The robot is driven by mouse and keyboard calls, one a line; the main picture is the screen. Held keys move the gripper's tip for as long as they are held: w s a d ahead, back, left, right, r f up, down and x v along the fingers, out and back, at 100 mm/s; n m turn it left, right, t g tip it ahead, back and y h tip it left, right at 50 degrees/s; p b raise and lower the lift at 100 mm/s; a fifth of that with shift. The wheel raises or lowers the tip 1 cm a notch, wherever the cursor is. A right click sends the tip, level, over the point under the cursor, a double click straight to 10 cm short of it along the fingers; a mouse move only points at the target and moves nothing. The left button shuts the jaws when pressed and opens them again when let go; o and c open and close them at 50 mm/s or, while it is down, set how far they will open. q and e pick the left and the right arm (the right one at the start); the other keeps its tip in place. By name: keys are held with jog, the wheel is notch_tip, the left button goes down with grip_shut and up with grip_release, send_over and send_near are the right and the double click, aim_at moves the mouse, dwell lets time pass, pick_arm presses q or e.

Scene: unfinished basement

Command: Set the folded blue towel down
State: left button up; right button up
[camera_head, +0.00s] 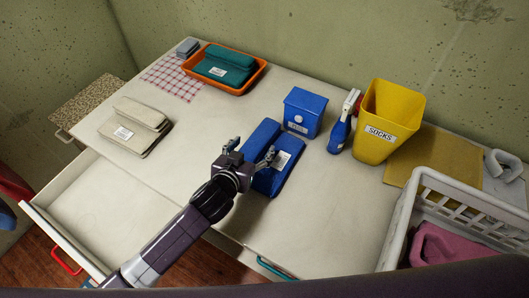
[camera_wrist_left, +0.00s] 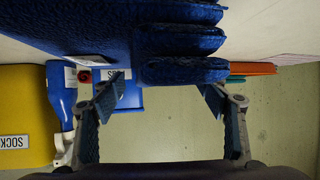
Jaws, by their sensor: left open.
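The folded blue towel (camera_head: 265,135) lies on the pale tabletop (camera_head: 190,150) near the middle, with a white label on it. It also shows large in the left wrist view (camera_wrist_left: 185,40), its stacked folds pointing between the fingers. My left gripper (camera_head: 252,152) is open over the near part of the towel, one finger toward each side. In the wrist view the two fingers (camera_wrist_left: 160,92) stand wide apart and do not look closed on the cloth. The gripper hides part of the towel in the head view. My right gripper is not in view.
Behind the towel stand a blue box (camera_head: 304,112), a spray bottle (camera_head: 343,124) and a yellow socks bin (camera_head: 388,122). An orange tray (camera_head: 258,81) holds teal towels. Beige towels (camera_head: 136,125) lie left. A white basket (camera_head: 402,217) stands right. An open drawer (camera_head: 110,205) is front left.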

pick_arm(q)
jog(key=shift+c, duration=0.6)
jog(key=c, duration=1.5)
jog(key=shift+o, duration=0.2)
jog(key=shift+r, duration=0.1)
